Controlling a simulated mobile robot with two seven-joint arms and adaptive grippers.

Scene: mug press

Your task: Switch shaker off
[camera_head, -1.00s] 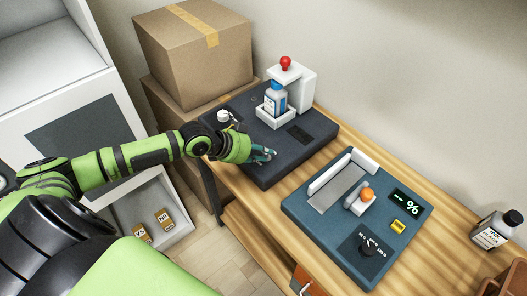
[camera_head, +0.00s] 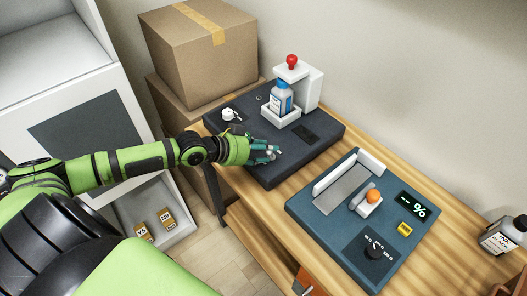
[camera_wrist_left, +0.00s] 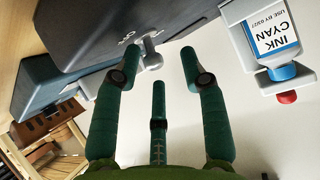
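The shaker (camera_head: 303,154) is a dark box on the wooden table, with a white holder (camera_head: 305,104) holding a blue-and-white ink bottle (camera_head: 281,98) under a red knob (camera_head: 291,61). In the left wrist view, a small metal toggle switch (camera_wrist_left: 150,56) sticks out of the shaker's dark body (camera_wrist_left: 100,22), beside small white lettering. My left gripper (camera_head: 274,153) is at the shaker's near side. In the left wrist view its teal fingers (camera_wrist_left: 160,65) are spread and empty, with the switch between them, closer to the left finger; contact is unclear. My right gripper is not in view.
A blue device (camera_head: 330,218) with a % display, an orange knob (camera_head: 373,196) and a dial stands right of the shaker. Cardboard boxes (camera_head: 190,65) are behind left. A dark-capped bottle (camera_head: 500,238) stands at far right. A bare wood strip separates the devices.

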